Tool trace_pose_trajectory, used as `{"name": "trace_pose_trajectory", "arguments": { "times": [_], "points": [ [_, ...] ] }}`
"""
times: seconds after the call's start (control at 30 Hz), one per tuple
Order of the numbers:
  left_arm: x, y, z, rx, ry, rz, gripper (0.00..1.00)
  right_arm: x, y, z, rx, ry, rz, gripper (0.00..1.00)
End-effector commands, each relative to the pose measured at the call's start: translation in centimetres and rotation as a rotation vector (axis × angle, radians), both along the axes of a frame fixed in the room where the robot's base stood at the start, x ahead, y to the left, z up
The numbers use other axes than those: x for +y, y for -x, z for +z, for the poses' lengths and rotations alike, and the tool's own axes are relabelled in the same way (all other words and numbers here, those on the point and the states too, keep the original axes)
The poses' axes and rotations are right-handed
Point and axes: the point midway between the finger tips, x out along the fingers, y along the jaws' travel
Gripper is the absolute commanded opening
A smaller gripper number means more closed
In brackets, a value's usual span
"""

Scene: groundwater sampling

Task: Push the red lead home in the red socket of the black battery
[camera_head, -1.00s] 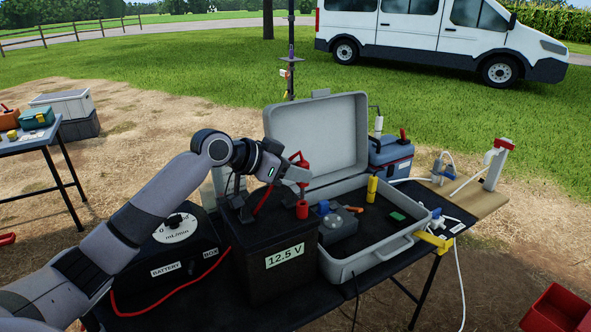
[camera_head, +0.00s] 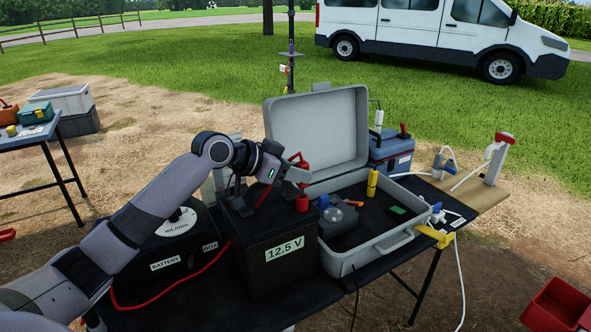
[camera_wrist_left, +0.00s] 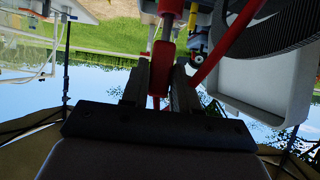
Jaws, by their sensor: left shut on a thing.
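The black battery (camera_head: 240,268) stands on the table with a "12.5 V" label on its front. Its red socket (camera_head: 302,203) stands up at the top right corner. My left gripper (camera_head: 300,178) is just above the socket, shut on the red lead (camera_head: 299,160). In the left wrist view the red lead (camera_wrist_left: 160,68) lies between the two fingers, with a red cylinder (camera_wrist_left: 171,6) close beyond its tip. I cannot tell whether lead and socket touch; the fingers hide part of the gap. My right gripper is out of view.
A black battery box (camera_head: 165,245) stands left of the battery, with a red cable across its front. An open grey case (camera_head: 345,262) stands close on the right, its lid (camera_head: 318,135) raised behind the gripper. A blue box (camera_head: 390,150) is further back.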

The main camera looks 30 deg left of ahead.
Motion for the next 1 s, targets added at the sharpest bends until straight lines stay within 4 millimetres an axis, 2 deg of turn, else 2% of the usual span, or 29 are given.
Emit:
{"name": "trace_pose_trajectory", "arguments": {
  "times": [0.9,0.93,1.0],
  "points": [
    [0.0,0.0,-2.4,0.000,0.000,0.000,0.05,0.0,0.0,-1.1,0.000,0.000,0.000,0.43],
    [0.0,0.0,-2.3,0.000,-0.001,0.000,0.39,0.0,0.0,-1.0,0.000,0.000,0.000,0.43],
    [0.0,0.0,-2.2,0.000,-0.001,0.000,0.59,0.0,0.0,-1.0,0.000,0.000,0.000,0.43]
  ]
}}
